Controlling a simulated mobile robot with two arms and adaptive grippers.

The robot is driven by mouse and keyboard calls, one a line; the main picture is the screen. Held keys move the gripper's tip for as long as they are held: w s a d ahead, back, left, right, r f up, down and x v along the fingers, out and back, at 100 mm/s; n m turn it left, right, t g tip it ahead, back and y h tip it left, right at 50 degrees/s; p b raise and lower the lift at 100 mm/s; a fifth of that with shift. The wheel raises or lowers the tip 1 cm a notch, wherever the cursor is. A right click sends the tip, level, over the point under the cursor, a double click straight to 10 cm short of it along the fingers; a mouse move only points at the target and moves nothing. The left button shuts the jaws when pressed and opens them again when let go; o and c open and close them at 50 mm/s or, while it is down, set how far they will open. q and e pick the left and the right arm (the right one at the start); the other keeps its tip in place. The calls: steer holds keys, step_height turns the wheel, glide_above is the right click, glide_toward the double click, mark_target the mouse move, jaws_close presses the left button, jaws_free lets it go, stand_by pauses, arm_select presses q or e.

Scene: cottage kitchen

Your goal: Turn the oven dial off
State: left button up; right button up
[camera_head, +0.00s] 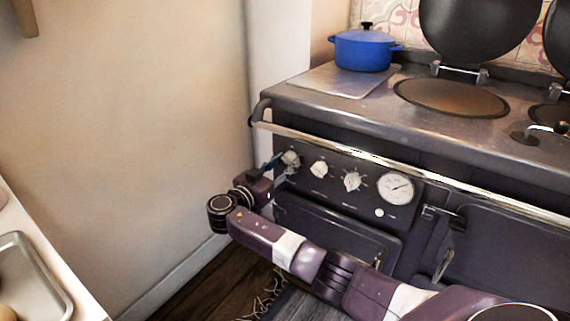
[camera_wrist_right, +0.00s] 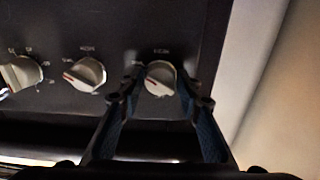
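The oven (camera_head: 340,205) is a dark range with a row of white dials on its front panel. The leftmost dial (camera_head: 290,158) is at my right gripper (camera_head: 279,168). In the right wrist view this dial (camera_wrist_right: 160,78) lies between the two fingers of the right gripper (camera_wrist_right: 163,88), one on each side of it. The fingers are apart; I cannot tell whether they touch the dial. The middle dial (camera_head: 319,169) and the third dial (camera_head: 352,181) are free, and show in the wrist view as well. My left gripper is out of view.
A chrome rail (camera_head: 370,156) runs across the oven front above the dials. A round gauge (camera_head: 396,188) sits right of them. A blue pot (camera_head: 363,50) stands on the range top. A bare wall (camera_head: 140,120) is to the left, and a metal tray (camera_head: 30,270) lies at lower left.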

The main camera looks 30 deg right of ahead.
steer(key=c, duration=0.6)
steer(key=shift+c, duration=0.2)
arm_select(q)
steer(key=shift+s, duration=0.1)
arm_select(e)
steer(key=shift+n, duration=0.4)
steer(key=n, duration=0.4)
steer(key=shift+p, duration=0.4)
steer(key=n+p, duration=0.1)
steer(key=n, duration=0.3)
steer(key=shift+r, duration=0.1)
steer(key=n+p, duration=0.3)
steer(key=n, duration=0.4)
steer(key=shift+s+r+n+p, duration=0.1)
steer(key=shift+r+n+p, duration=0.05)
steer(key=shift+n+p, duration=0.25)
steer(key=n+p, duration=0.3)
steer(key=n, duration=0.3)
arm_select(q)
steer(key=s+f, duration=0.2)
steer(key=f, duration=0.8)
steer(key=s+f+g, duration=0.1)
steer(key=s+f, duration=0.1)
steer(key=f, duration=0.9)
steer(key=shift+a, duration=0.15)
arm_select(e)
steer(key=shift+n, duration=0.8)
